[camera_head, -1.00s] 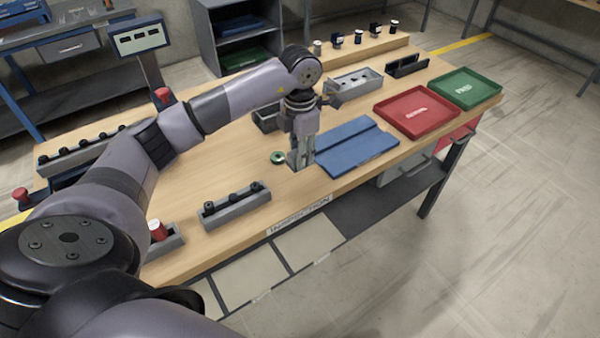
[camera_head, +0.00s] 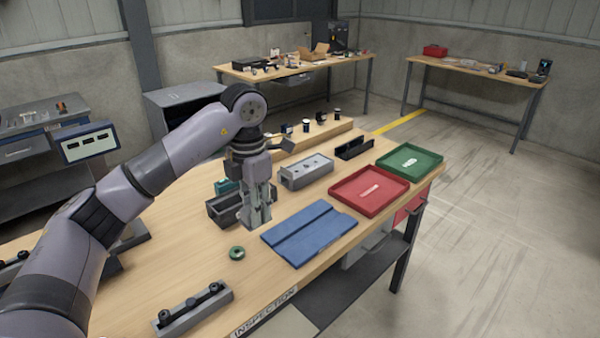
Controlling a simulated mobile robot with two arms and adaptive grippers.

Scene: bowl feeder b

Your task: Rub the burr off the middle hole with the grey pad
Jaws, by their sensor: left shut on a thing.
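The grey block (camera_head: 290,181) with a row of holes in its top stands behind the blue mat, to the right of my left gripper. A burr on its middle hole is too small to make out. My left gripper (camera_head: 257,222) points down beside the mat's left end, apart from the block. It is shut on a small grey piece, which looks like the grey pad, mostly hidden between the fingers. I cannot tell whether this piece touches the table. My right gripper is out of view.
The blue mat (camera_head: 310,232) lies right of the gripper, a green ring (camera_head: 236,253) in front of it. A dark open bin (camera_head: 217,211) is close behind it. A red tray (camera_head: 369,203) and a green tray (camera_head: 424,172) stand farther right. A holder with black knobs (camera_head: 176,322) is at the front.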

